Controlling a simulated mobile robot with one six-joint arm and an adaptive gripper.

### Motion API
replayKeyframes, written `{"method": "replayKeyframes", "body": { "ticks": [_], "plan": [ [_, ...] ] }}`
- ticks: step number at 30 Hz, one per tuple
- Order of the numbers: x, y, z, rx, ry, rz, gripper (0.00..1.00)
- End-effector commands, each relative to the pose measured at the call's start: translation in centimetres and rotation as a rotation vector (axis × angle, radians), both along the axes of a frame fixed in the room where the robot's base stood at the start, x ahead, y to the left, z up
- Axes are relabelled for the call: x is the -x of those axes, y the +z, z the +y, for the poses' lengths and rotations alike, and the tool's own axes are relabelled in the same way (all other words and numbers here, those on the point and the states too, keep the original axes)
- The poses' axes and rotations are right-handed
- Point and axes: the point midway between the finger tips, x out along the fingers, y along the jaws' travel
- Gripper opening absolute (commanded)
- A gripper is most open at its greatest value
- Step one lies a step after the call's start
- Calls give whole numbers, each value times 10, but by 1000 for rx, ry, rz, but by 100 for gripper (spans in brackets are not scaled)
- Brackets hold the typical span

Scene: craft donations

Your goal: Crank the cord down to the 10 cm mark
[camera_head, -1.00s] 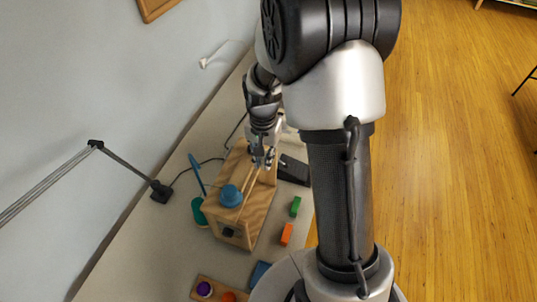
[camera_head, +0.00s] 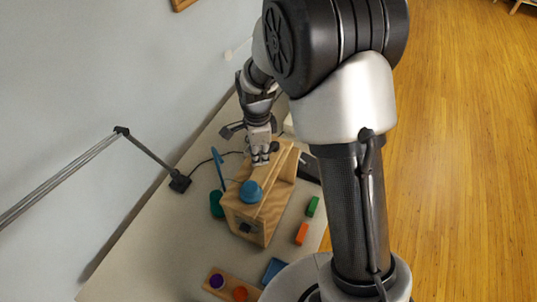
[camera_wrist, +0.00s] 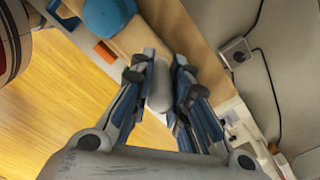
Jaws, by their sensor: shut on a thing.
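The blue piece also shows at the top of the wrist view (camera_wrist: 107,17). In the wrist view, my gripper's fingers (camera_wrist: 163,70) are shut around a pale grey rounded handle (camera_wrist: 160,92), apparently the crank's grip. The crank arm is mostly hidden. I cannot make out the cord or the 10 cm mark.
Green (camera_head: 313,206) and orange (camera_head: 301,234) blocks lie right of the box. A board with purple and orange pieces (camera_head: 231,285) and a blue tray (camera_head: 274,270) are in front.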

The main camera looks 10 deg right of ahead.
Motion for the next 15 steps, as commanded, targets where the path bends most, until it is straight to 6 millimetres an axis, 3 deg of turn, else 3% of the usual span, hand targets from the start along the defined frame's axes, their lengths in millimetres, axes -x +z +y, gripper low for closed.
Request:
{"method": "replayKeyframes", "body": {
  "ticks": [15],
  "plan": [
    [-38, 1, 23, -1, -490, -2, 0]
  ]
}}
